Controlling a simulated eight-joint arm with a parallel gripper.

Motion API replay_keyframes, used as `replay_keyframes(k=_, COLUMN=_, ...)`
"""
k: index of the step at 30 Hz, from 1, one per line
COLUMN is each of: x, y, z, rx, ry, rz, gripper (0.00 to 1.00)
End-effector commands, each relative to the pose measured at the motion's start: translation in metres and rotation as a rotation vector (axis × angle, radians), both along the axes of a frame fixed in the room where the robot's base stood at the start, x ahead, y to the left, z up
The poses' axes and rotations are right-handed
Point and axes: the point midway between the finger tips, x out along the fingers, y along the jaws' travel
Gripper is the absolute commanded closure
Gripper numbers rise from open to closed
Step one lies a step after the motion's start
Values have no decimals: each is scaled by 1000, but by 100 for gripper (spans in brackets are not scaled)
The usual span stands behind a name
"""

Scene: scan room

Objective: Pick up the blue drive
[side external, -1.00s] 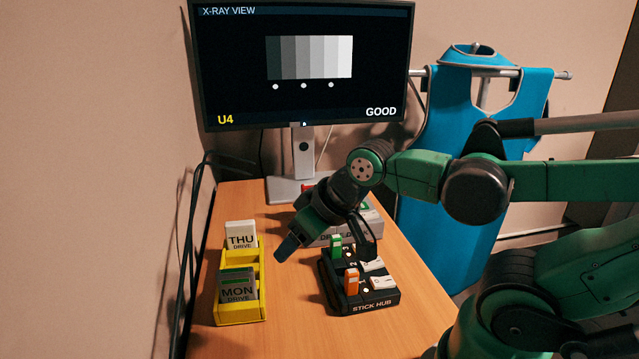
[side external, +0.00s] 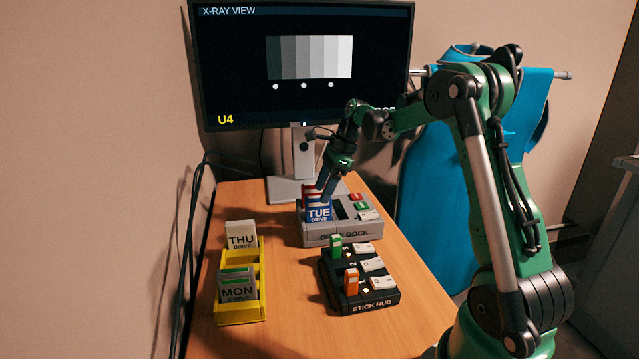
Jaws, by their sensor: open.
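The blue drive (side external: 319,214), marked TUE, stands upright in the left slot of the grey drive dock (side external: 345,238). My gripper (side external: 325,186) is open and points down at the blue drive's top edge. Its fingers overlap the drive's top right part in the picture; I cannot tell whether they touch it or stand around it. A red and white piece (side external: 310,193) shows just behind the blue drive, partly hidden.
A black stick hub (side external: 365,303) with green and orange sticks stands in front of the dock. A yellow rack (side external: 240,313) with THU and MON drives is at left. The monitor (side external: 303,70) stands behind. Bare table lies between rack and hub.

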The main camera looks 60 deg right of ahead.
Motion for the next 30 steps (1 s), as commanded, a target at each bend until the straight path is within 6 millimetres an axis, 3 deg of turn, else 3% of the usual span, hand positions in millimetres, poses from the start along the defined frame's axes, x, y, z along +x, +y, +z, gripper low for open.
replay_keyframes(k=12, x=14, y=12, z=-46, rx=7, ry=4, rz=-12, gripper=39)
replay_keyframes(k=22, x=15, y=14, z=-52, rx=6, ry=4, rz=-11, gripper=39)
replay_keyframes(k=23, x=15, y=14, z=-52, rx=6, ry=4, rz=-11, gripper=45)
replay_keyframes(k=28, x=15, y=14, z=-52, rx=6, ry=4, rz=-11, gripper=93)
replay_keyframes(k=29, x=15, y=14, z=-52, rx=6, ry=4, rz=-11, gripper=100)
replay_keyframes(k=30, x=15, y=14, z=-52, rx=6, ry=4, rz=-11, gripper=100)
